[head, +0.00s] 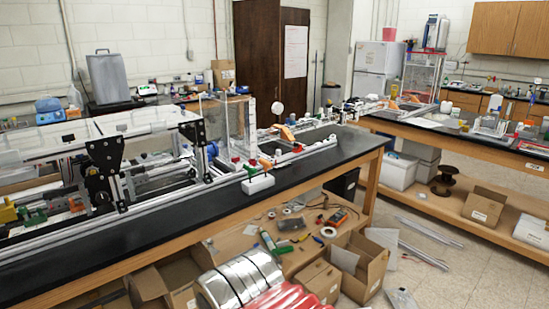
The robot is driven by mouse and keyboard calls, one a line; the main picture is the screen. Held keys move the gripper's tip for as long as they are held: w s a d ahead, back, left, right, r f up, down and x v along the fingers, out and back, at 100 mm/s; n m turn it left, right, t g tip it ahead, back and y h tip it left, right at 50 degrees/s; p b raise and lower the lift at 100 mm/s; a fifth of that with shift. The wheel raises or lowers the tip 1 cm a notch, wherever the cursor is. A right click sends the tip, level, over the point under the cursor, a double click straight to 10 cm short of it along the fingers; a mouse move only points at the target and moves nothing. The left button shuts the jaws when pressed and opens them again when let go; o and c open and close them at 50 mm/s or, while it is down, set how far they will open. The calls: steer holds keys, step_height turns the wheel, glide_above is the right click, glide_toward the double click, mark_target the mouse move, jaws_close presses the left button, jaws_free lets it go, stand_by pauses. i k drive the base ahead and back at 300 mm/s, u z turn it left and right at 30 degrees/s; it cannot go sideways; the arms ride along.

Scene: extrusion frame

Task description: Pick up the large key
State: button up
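I cannot make out a large key anywhere in the head view. Small items on the benches and the shelf are too small to tell apart. An aluminium extrusion frame (225,174) with black plates and clear panels lies along the black-topped bench (306,172) at the left and middle. My gripper does not show in this view.
Under the near bench, the shelf holds tools, tape rolls and open cardboard boxes (362,264). A shiny silver duct roll (240,281) lies in front. A second bench (465,138) stands at the right. The floor (440,225) between the benches is partly clear, with metal bars (425,256) on it.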

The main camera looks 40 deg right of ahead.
mark_target(266, 164)
steer(key=k, duration=1.35)
steer(key=z, duration=0.45)
steer(key=i, duration=1.2)
steer(key=z, duration=0.7)
steer(key=i, duration=1.7)
steer(key=u, duration=0.15)
